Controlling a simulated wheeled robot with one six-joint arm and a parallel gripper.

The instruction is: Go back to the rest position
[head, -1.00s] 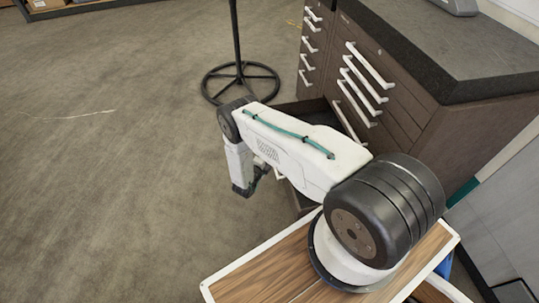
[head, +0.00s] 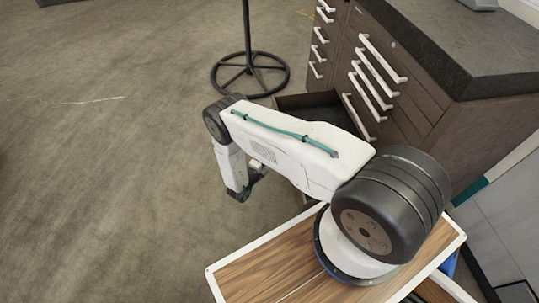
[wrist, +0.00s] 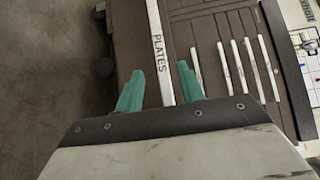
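My gripper (head: 243,190) hangs below the end of my white arm, left of the cabinet in the head view and small there. In the wrist view its two teal fingers (wrist: 160,76) are spread apart, with nothing held between them. Beyond the gap lies a white handle strip marked PLATES (wrist: 158,40), and neither finger appears to touch it. My arm is bent out over the floor, with its elbow at the left.
A dark brown drawer cabinet (head: 420,125) with white handles stands at the right. A low drawer (head: 300,103) is pulled out behind my arm. A black round-based stand (head: 250,75) is nearby. Open carpet (head: 100,170) lies left.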

